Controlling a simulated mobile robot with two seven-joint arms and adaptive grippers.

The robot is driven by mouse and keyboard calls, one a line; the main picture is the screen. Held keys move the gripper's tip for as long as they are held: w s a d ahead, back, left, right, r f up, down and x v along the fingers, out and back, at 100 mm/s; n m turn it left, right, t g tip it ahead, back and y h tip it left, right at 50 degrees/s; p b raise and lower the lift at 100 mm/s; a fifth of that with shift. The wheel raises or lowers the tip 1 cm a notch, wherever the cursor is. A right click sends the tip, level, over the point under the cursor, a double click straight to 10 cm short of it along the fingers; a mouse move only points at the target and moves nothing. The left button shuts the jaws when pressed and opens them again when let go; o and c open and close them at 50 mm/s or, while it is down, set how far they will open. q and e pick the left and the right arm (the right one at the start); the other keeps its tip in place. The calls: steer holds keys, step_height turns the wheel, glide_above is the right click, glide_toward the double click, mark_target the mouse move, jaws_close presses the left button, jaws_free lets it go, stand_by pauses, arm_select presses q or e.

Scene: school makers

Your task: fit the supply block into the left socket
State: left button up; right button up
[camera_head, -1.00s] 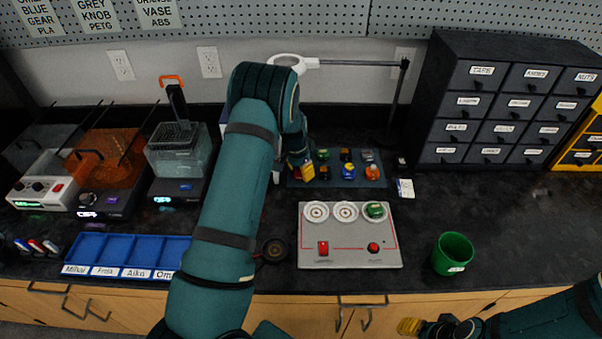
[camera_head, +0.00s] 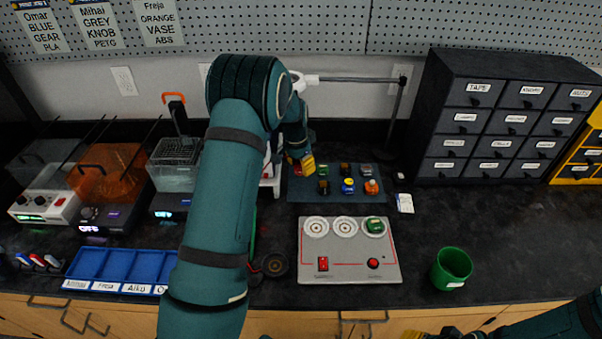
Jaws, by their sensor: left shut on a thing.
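The grey panel (camera_head: 347,249) has three round white sockets along its back edge. The left socket (camera_head: 316,227) and middle socket (camera_head: 345,227) are empty; a green block (camera_head: 375,225) sits in the right one. My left gripper (camera_head: 302,167) has yellow fingertips and is over the left part of the dark mat (camera_head: 335,196), behind the panel. It is shut on the supply block, which is mostly hidden by the fingers and wrist. My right gripper (camera_head: 428,336) shows only partly at the bottom edge; its opening cannot be made out.
Several coloured blocks stand on the mat, among them a blue one (camera_head: 347,186) and an orange one (camera_head: 371,187). A green cup (camera_head: 452,268) stands right of the panel. A blue tray (camera_head: 118,268) is at left, dark drawers (camera_head: 500,120) at back right.

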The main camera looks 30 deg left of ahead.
arm_select(q)
steer(key=shift+s+d+r, duration=0.2)
steer(key=shift+d+r, duration=0.15)
steer(key=p, duration=0.5)
glide_above(317, 227)
steer(key=shift+s+f, duration=0.15)
steer(key=shift+f, duration=0.2)
arm_select(e)
step_height(317, 227, up, 5)
steer(key=w, duration=0.2)
arm_select(q)
steer(key=shift+f+b, duration=2.45)
steer(key=shift+f, duration=0.5)
arm_select(e)
steer(key=shift+s+f, duration=0.3)
steer(key=shift+f, duration=0.5)
steer(key=shift+s+f, duration=0.35)
steer(key=shift+f, duration=0.45)
steer(key=shift+s+f, duration=0.3)
steer(key=shift+f, duration=0.5)
arm_select(q)
steer(key=shift+f+b, duration=0.5)
steer(key=shift+f, duration=0.1)
arm_select(e)
steer(key=shift+f, duration=0.5)
arm_select(q)
steer(key=o, duration=0.7)
arm_select(e)
steer(key=shift+s, duration=0.15)
